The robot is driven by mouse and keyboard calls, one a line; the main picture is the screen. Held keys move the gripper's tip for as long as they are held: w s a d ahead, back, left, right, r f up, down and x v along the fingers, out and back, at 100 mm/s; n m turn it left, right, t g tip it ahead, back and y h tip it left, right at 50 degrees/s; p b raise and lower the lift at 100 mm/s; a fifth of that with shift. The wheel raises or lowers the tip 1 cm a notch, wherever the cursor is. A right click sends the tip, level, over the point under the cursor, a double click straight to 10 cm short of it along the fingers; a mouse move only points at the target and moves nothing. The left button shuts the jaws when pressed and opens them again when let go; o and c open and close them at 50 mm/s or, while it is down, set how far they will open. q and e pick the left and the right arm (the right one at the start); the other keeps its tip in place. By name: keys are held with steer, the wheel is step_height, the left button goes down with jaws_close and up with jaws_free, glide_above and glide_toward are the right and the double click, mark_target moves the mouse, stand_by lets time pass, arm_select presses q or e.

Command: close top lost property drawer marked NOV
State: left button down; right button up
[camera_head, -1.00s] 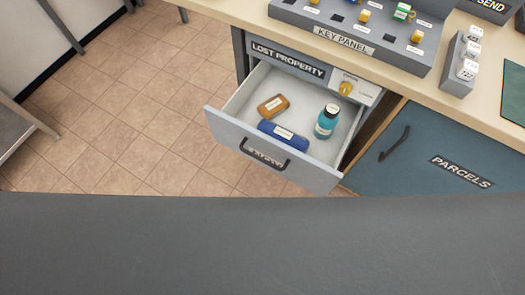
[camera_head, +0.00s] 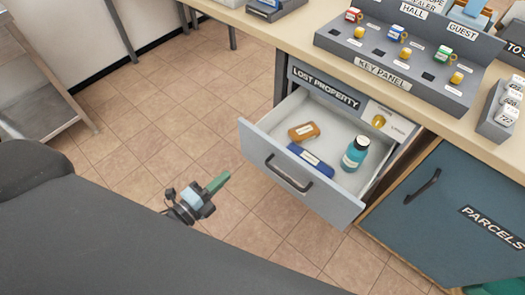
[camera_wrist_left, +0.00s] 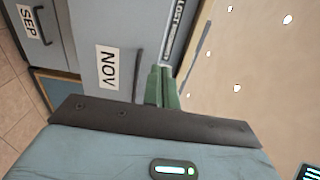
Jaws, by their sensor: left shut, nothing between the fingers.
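The top lost property drawer (camera_head: 263,150) stands pulled out under the LOST PROPERTY label (camera_head: 325,88). Its grey front has a dark handle (camera_head: 288,175). An orange-brown item (camera_head: 304,132), a blue case (camera_head: 309,160) and a teal bottle (camera_head: 355,153) lie or stand inside. My left gripper (camera_head: 218,183) is shut and empty, in front of the drawer's left part and apart from it in the head view. In the left wrist view, the NOV label (camera_wrist_left: 107,67) shows on a grey front beside the green fingers (camera_wrist_left: 163,88). A green bit (camera_head: 492,288) at the lower right may be my right gripper.
A drawer front marked SEP (camera_wrist_left: 28,18) shows in the left wrist view. The key panel (camera_head: 395,75) stands on the counter above. The blue PARCELS door (camera_head: 415,225) is right of the drawer. Tiled floor (camera_head: 160,125) is clear to the left.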

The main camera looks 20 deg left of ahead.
arm_select(q)
glide_toward(264, 141)
steer(key=x, duration=0.6)
steer(key=shift+w+d, duration=0.15)
steer(key=shift+w, duration=0.25)
arm_select(e)
steer(key=shift+s, duration=0.1)
steer(key=shift+w, duration=0.25)
